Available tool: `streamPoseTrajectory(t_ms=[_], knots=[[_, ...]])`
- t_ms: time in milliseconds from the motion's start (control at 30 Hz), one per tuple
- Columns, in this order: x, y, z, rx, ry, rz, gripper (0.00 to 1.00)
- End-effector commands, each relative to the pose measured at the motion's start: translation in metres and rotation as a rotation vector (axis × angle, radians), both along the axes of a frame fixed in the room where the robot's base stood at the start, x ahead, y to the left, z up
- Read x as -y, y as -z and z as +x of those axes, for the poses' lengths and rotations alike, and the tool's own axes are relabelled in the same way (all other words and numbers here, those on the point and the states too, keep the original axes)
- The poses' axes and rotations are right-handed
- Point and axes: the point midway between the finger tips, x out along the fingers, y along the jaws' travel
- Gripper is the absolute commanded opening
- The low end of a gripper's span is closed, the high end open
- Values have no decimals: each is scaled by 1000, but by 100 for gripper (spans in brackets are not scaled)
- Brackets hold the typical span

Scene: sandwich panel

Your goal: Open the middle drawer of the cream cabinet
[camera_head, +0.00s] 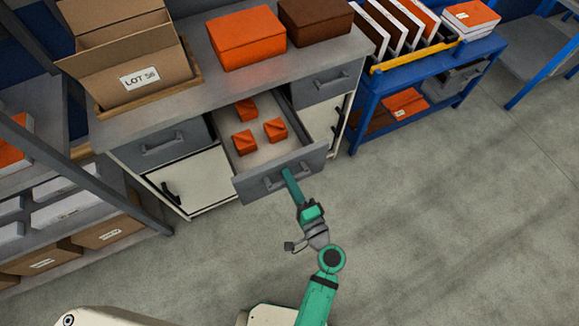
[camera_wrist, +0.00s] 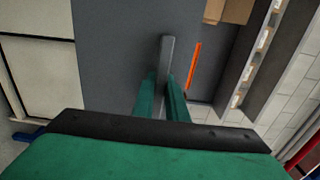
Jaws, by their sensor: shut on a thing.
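The cream cabinet (camera_head: 190,178) has a grey top and grey drawer fronts. Its middle drawer (camera_head: 310,160) stands pulled well out, and several small orange boxes (camera_head: 245,142) lie inside it. My gripper (camera_head: 290,174) is at the front of this drawer, shut on its handle (camera_head: 272,183). In the wrist view the grey handle bar (camera_wrist: 167,55) stands between the two green fingers of my gripper (camera_wrist: 163,92). The grey drawer front (camera_wrist: 110,60) fills the area behind it. The fingers hide part of the handle.
The left drawer (camera_head: 165,143) and right drawer (camera_head: 320,84) are closed. An open cardboard box (camera_head: 135,75), an orange box (camera_head: 246,38) and a brown box (camera_head: 316,20) stand on top. A blue rack (camera_head: 420,70) is at the right. The floor (camera_head: 430,220) at the right is clear.

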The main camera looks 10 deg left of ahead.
Motion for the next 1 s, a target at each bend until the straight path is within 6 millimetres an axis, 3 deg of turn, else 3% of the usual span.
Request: streamPoseTrajectory(t_ms=[567,600,633,1000], knots=[[7,0,-8,1,1,-1,0],[7,0,-8,1,1,-1,22],[7,0,-8,1,1,-1,29],[7,0,-11,-1,-2,-1,31]])
